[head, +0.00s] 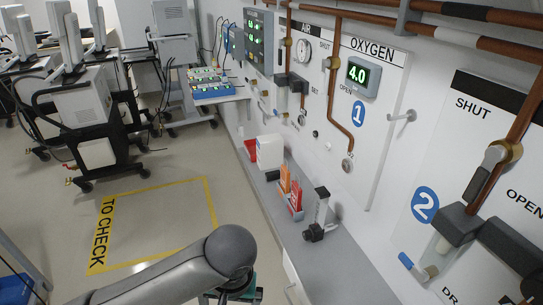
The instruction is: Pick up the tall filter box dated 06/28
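No box with a readable 06/28 date shows in the head view. A white box-like container (270,151) stands on the grey wall ledge. Nearer along the ledge are small orange upright items (285,179) in a holder; their print is too small to read. My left arm comes in from the lower left and bends down at the bottom edge. A dark part with some teal shows below its joint, but I cannot make out fingertips. It is apart from the items on the ledge. My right gripper is not in view.
The grey ledge (345,262) runs along the wall, with a clear flow-meter-like device (318,213) on it. A yellow-outlined floor area (160,215) marked TO CHECK is empty. Ventilator carts (88,110) stand at left. Pipes and valves line the wall.

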